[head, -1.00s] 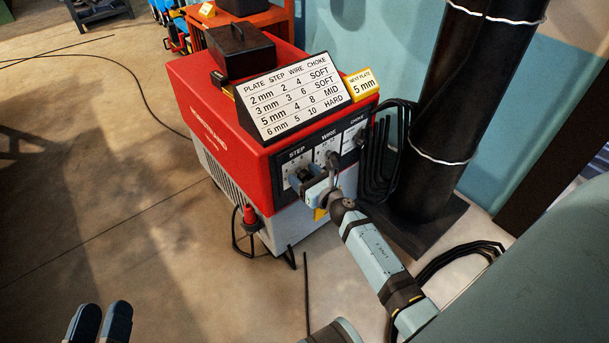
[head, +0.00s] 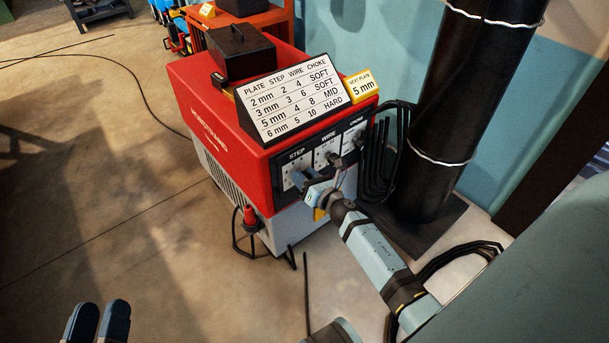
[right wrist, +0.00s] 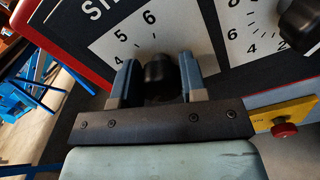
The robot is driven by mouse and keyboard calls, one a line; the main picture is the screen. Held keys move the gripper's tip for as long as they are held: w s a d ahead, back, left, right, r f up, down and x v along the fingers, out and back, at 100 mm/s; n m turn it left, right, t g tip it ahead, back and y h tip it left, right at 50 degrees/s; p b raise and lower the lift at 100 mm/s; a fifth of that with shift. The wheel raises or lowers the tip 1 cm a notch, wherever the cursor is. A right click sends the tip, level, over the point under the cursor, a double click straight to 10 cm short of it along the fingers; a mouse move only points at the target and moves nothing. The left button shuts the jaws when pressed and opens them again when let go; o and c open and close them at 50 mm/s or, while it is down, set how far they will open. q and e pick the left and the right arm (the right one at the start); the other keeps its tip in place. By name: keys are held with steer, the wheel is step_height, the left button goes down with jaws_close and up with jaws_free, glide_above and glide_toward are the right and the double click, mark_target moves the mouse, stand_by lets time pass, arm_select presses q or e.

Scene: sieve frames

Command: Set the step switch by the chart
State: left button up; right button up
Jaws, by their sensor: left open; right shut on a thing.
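The STEP switch is a black knob (right wrist: 160,76) on a white dial (right wrist: 128,38) with 4, 5 and 6 showing; where it points cannot be told. My right gripper (head: 301,178) is at it, its fingers on both sides of the knob in the right wrist view (right wrist: 158,82), shut on it. The chart (head: 293,97) leans on top of the red machine; its 5 mm row reads step 4, wire 8, choke MID. A yellow card (head: 362,86) beside it reads "NEXT PLATE 5 mm". My left gripper (head: 98,322) is open and empty at the bottom left, away from the machine.
The WIRE knob (right wrist: 300,22) is close to the right of my right gripper. A red button (right wrist: 284,130) on a yellow plate is below it. Black cables (head: 382,160) hang at the machine's right, by a thick black column (head: 450,100). Floor on the left is mostly clear.

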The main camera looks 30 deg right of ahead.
steer(key=m+p, duration=0.1)
steer(key=m, duration=0.2)
steer(key=shift+m, duration=0.4)
steer(key=shift+m+p, duration=0.4)
steer(key=shift+m, duration=0.6)
steer(key=m+p, duration=0.1)
steer(key=m, duration=0.3)
steer(key=shift+d+p, duration=0.1)
steer(key=shift+p, duration=0.3)
steer(key=shift+m, duration=0.3)
steer(key=shift+m+p, duration=0.3)
steer(key=shift+m, duration=0.2)
arm_select(q)
steer(key=shift+a+r+n+t+y, duration=0.15)
steer(key=shift+a+r+y, duration=0.15)
steer(key=shift+r, duration=0.2)
steer(key=shift+a+r+n+t+y, duration=0.15)
steer(key=shift+a+r+y, duration=0.1)
steer(key=shift+r, duration=0.25)
arm_select(e)
steer(key=shift+f+m, duration=0.1)
steer(key=shift+m, duration=0.3)
arm_select(q)
steer(key=shift+r, duration=0.15)
arm_select(e)
steer(key=o, duration=0.9)
